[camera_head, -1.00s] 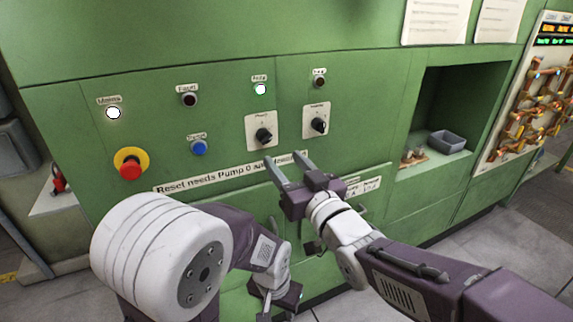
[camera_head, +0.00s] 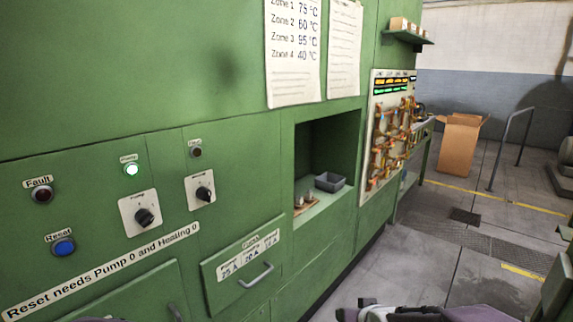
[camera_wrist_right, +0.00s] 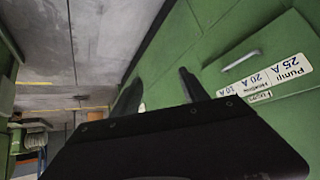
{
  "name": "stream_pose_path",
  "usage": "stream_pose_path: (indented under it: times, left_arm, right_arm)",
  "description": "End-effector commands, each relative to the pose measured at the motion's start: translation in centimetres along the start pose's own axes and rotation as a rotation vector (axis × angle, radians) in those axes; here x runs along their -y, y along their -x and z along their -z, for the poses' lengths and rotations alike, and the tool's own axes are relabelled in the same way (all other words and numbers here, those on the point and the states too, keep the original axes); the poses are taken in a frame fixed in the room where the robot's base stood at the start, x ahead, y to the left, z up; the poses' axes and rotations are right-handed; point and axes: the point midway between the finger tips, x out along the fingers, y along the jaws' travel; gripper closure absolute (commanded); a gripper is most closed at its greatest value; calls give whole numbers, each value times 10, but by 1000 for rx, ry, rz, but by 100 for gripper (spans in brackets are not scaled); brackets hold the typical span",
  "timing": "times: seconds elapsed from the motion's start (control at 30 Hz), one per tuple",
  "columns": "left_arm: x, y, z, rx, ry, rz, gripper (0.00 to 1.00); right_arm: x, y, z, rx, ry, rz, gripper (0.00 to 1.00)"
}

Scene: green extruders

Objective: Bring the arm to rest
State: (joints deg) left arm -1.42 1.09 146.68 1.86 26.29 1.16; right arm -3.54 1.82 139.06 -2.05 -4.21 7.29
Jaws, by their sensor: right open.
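My right gripper (camera_wrist_right: 158,85) shows in the right wrist view with its two dark fingers apart and nothing between them. It is clear of the green cabinet front. In the head view only a strip of my right arm (camera_head: 420,313) shows at the bottom edge, in front of the floor. My left gripper is not in view. The green cabinet (camera_head: 330,262) carries a pump knob (camera_head: 144,217), a second knob (camera_head: 203,194), a blue reset button (camera_head: 64,247), a dark fault lamp (camera_head: 42,194) and a lit green-white lamp (camera_head: 132,170).
A drawer handle (camera_head: 257,276) sticks out below the panel; it also shows in the right wrist view (camera_wrist_right: 241,60). A grey bin (camera_head: 330,182) stands in the recess. A pipe board (camera_head: 392,140) and a cardboard box (camera_head: 459,145) are farther right. The floor between is open.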

Motion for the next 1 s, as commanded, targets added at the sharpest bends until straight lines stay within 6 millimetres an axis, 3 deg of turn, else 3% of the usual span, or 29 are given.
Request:
stream_pose_path:
  times: [0.1,0.33,0.4,0.7,0.83,1.0]
  left_arm:
    - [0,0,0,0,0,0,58]
    - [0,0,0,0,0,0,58]
    - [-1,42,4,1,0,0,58]
    - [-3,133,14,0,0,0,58]
    - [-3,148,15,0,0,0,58]
    - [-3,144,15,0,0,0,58]
  right_arm:
    - [-21,9,-70,226,-30,-48,48]
    - [-22,55,-182,662,-7,-52,48]
    - [-19,85,-151,655,1,-50,48]
    - [-13,150,-88,652,1,-50,48]
    - [-12,161,-78,651,1,-50,48]
    - [-12,158,-80,651,1,-50,48]
